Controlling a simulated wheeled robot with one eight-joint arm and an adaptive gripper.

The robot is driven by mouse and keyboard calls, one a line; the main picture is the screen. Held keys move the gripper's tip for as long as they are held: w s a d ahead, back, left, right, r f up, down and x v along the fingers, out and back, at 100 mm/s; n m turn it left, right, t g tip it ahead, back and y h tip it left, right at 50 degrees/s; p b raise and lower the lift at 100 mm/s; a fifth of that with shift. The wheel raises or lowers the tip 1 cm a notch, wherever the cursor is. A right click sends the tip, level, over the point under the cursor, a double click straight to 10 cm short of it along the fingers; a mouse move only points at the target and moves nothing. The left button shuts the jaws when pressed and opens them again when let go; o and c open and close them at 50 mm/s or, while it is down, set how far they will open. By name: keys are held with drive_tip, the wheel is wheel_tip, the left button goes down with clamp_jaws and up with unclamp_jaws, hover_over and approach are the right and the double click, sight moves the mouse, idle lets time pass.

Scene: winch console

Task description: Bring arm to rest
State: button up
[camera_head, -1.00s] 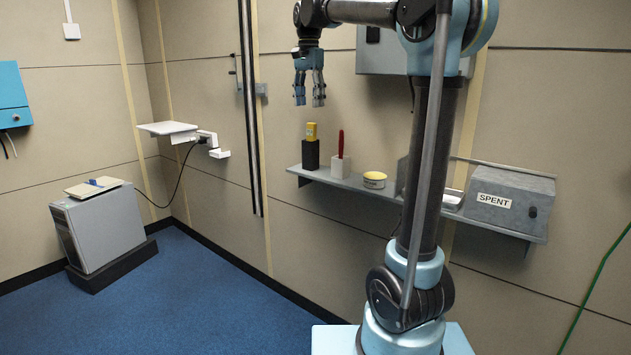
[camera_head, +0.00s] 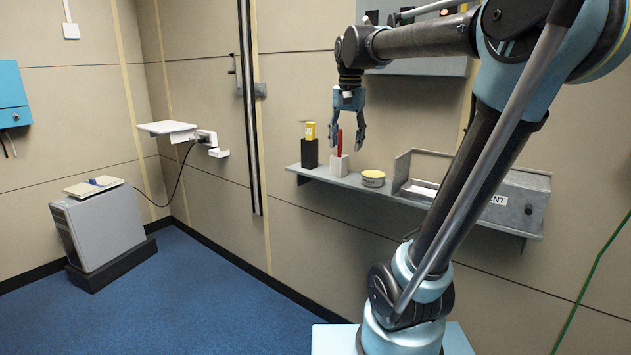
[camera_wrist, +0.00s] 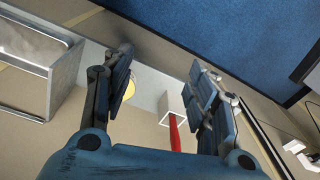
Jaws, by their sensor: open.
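My gripper (camera_head: 347,143) is open and points downward, in front of the wall shelf in the head view. Its fingers appear close to the red tool (camera_head: 338,142) that stands upright in a white block (camera_head: 339,165). In the wrist view the open fingers (camera_wrist: 160,88) spread apart, with the red tool (camera_wrist: 174,133) showing between them, nearer the right finger. I see nothing held. Whether a finger touches the red tool cannot be told. My arm reaches in from the right, bent high, and hides part of the grey box marked with letters ending "NT" (camera_head: 520,203).
The shelf (camera_head: 320,176) also holds a yellow item in a black block (camera_head: 310,153), a round yellow-topped tin (camera_head: 373,178) and an open tray (camera_head: 420,188). A grey cabinet (camera_head: 420,66) hangs above. A green cable (camera_head: 590,280) hangs at right.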

drive_tip(key=s+d+f+n, duration=0.2)
drive_tip(key=s+d+f, duration=0.3)
drive_tip(key=s+f, duration=0.5)
drive_tip(key=s+d+f+n+t, duration=0.1)
drive_tip(key=s+d+f, duration=0.4)
drive_tip(key=s+f, duration=0.5)
wheel_tip(320, 180, down, 8)
drive_tip(key=shift+r+n, duration=0.1)
drive_tip(key=shift+n, duration=0.8)
drive_tip(key=shift+s, duration=0.1)
drive_tip(key=c, duration=0.4)
drive_tip(key=shift+a, duration=0.15)
drive_tip(key=shift+c, duration=0.4)
